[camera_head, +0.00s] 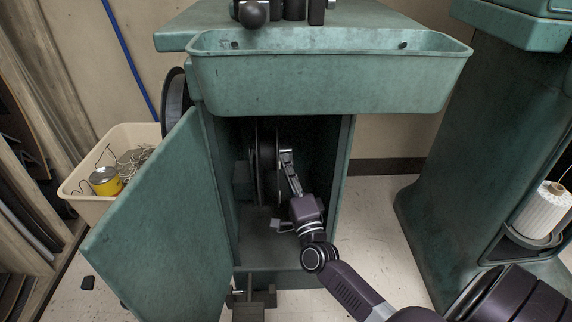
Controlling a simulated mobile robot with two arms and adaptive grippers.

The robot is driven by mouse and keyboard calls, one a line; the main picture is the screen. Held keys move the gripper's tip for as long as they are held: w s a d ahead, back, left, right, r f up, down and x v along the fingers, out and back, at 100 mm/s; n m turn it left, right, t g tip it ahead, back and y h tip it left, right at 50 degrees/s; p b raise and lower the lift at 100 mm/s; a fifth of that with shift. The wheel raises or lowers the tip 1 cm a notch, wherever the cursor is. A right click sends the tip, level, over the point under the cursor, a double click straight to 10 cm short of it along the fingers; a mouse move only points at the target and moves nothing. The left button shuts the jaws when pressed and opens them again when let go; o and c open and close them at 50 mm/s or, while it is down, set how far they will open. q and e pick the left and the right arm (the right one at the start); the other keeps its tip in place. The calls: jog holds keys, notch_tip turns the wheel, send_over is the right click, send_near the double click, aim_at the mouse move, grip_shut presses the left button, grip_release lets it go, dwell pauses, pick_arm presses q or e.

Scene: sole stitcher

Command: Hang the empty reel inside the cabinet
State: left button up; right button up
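The green cabinet (341,190) stands in the middle of the view with its front open. Its door (160,225) is swung out to the left. Inside, the dark reel (266,165) stands upright, its flanges seen nearly edge-on. My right gripper (287,160) reaches into the cabinet from the lower right. Its fingertips are at the right side of the reel, touching or very close to it. Whether the fingers are closed on the reel is too small and dark to tell. Any hook or pin holding the reel is hidden. My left gripper is out of view.
A green trough (330,85) juts out above the cabinet opening. A cream bin (90,207) with wire and a yellow tin (105,181) stands at left, behind the door. Another green machine with a white spool (543,212) stands at right. A pedal (250,307) is below.

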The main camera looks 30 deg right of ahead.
jog(key=o, duration=0.5)
jog(key=shift+r, duration=0.15)
jog(key=shift+f, duration=0.2)
jog(key=shift+s, duration=0.15)
jog(key=v, duration=0.7)
jog(key=shift+s+a, duration=0.1)
jog(key=shift+s, duration=0.25)
jog(key=shift+f, duration=0.1)
